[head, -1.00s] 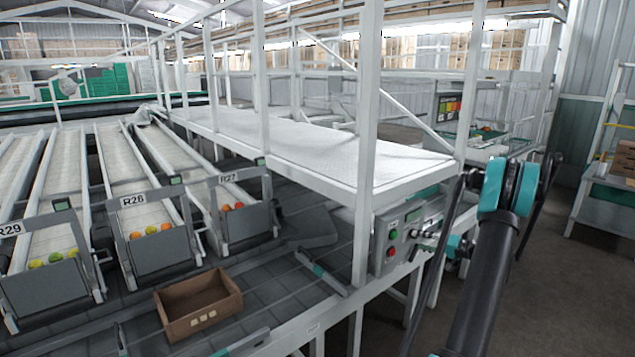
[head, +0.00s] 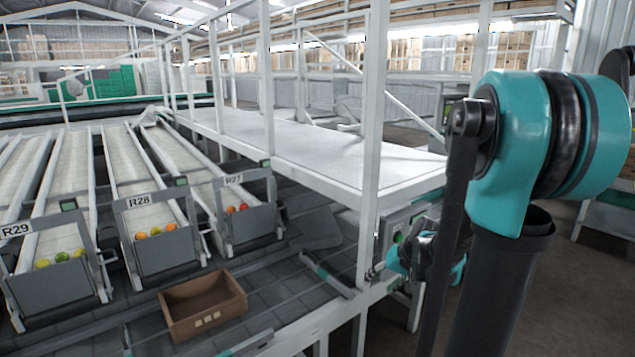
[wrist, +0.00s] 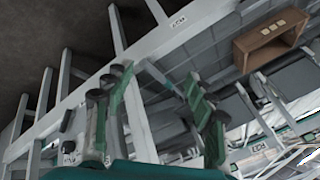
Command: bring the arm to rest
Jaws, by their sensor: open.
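My gripper (wrist: 155,80) is open and empty in the wrist view, its two dark and teal fingers spread apart over the lower frame. In the head view my arm fills the right side, with a big teal joint high up. The teal and dark wrist end (head: 425,255) shows low behind the arm link, in front of the grey control box (head: 392,222). The link hides part of it, and I cannot tell whether it touches the box or frame.
A brown cardboard box (head: 203,305) lies on the grey surface; it also shows in the wrist view (wrist: 271,40). Chutes marked R27, R28 and R29 hold tomatoes. A white platform (head: 300,155) with upright posts (head: 374,130) stands close by. Floor (head: 560,290) shows at right.

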